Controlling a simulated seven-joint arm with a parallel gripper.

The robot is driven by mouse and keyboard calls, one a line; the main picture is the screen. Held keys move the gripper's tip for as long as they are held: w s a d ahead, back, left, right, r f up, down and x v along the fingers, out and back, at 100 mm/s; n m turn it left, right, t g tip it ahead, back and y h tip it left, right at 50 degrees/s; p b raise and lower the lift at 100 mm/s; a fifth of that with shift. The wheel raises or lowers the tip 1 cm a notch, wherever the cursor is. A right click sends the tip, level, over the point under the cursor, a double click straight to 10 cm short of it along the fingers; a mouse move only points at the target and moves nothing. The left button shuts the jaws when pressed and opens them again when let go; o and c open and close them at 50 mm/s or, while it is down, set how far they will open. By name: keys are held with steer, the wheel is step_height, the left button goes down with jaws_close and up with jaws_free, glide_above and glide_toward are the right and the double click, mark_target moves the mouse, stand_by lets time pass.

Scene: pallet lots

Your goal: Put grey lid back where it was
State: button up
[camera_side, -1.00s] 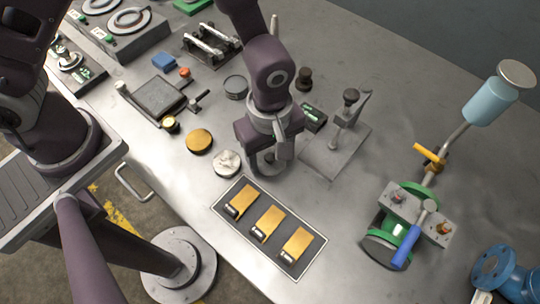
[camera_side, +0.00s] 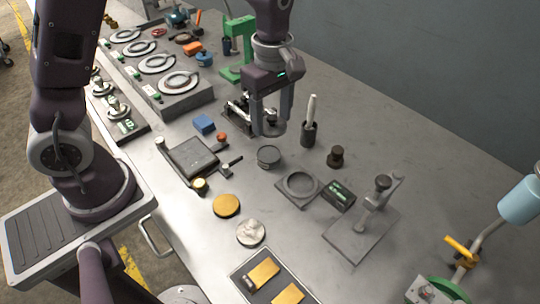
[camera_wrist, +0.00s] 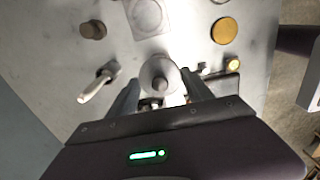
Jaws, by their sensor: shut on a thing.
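The grey lid (camera_side: 270,129) is round, with a knob on top. My gripper (camera_side: 271,119) is shut on it and holds it above the table; the wrist view also shows the lid (camera_wrist: 158,72) between the fingers. A round grey dish (camera_side: 268,156) stands on the table just in front of the lid in the side view; I cannot make it out in the wrist view. A square grey plate with a raised ring (camera_side: 299,185) lies further toward the camera, its ring empty. It also shows at the top of the wrist view (camera_wrist: 147,15).
A dark cup with a white-handled tool (camera_side: 309,130) stands right of my gripper. A dark knob (camera_side: 336,156), a gold disc (camera_side: 226,206), a blue block (camera_side: 204,124) and a black tray (camera_side: 192,157) lie around. A clamp-like fixture (camera_side: 238,118) is behind the gripper.

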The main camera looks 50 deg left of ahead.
mark_target(269, 154)
steer(key=f, duration=0.3)
steer(key=a+f, duration=0.1)
steer(key=f, duration=0.6)
steer(key=shift+w+a, duration=0.15)
steer(key=shift+a, duration=0.05)
steer(key=shift+f, duration=0.1)
steer(key=o, duration=1.3)
